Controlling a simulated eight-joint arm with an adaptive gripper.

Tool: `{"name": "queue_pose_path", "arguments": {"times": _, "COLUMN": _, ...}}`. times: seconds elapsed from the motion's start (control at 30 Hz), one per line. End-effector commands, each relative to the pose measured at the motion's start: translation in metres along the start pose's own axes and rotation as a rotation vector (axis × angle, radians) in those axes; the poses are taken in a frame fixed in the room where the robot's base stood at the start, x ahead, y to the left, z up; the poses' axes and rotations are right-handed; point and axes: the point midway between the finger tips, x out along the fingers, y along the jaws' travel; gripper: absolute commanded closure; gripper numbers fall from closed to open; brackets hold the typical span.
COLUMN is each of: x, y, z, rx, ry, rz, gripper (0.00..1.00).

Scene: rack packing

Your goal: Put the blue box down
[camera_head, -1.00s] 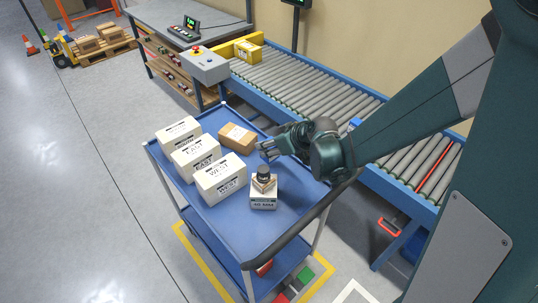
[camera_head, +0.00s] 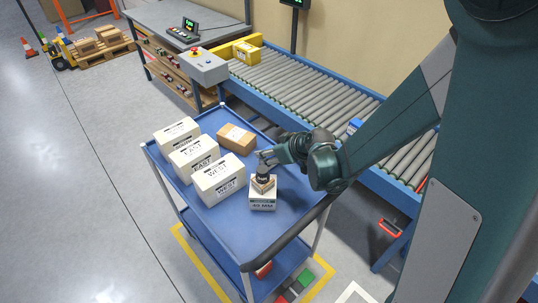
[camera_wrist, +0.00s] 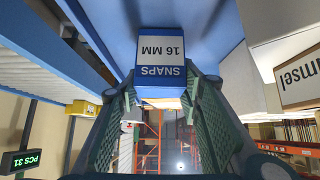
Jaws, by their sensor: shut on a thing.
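The blue box (camera_wrist: 160,92) with a white "SNAPS 16 MM" label sits between my fingers in the wrist view, its print upside down there. My gripper (camera_wrist: 163,104) is shut on it. In the head view my gripper (camera_head: 264,157) is over the blue cart (camera_head: 225,215), just behind a small white-labelled box (camera_head: 263,201) with a tan and black item on top. I cannot make out the held box clearly in the head view. The gap between it and the cart top is unclear.
The cart's front left is clear.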

Motion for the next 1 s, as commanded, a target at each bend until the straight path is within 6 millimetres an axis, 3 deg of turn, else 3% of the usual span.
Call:
{"name": "queue_pose_path", "arguments": {"times": 0.47, "x": 0.0034, "y": 0.0001, "z": 0.0033, "rx": 0.0, "ry": 0.0, "rz": 0.0, "gripper": 0.78}}
{"name": "queue_pose_path", "arguments": {"times": 0.5, "x": 0.0027, "y": 0.0, "z": 0.0026, "rx": 0.0, "ry": 0.0, "rz": 0.0, "gripper": 0.59}}
{"name": "queue_pose_path", "arguments": {"times": 0.57, "x": 0.0025, "y": 0.0, "z": 0.0024, "rx": 0.0, "ry": 0.0, "rz": 0.0, "gripper": 0.51}}
{"name": "queue_pose_path", "arguments": {"times": 1.0, "x": 0.0014, "y": 0.0, "z": 0.0014, "rx": 0.0, "ry": 0.0, "rz": 0.0, "gripper": 0.49}}
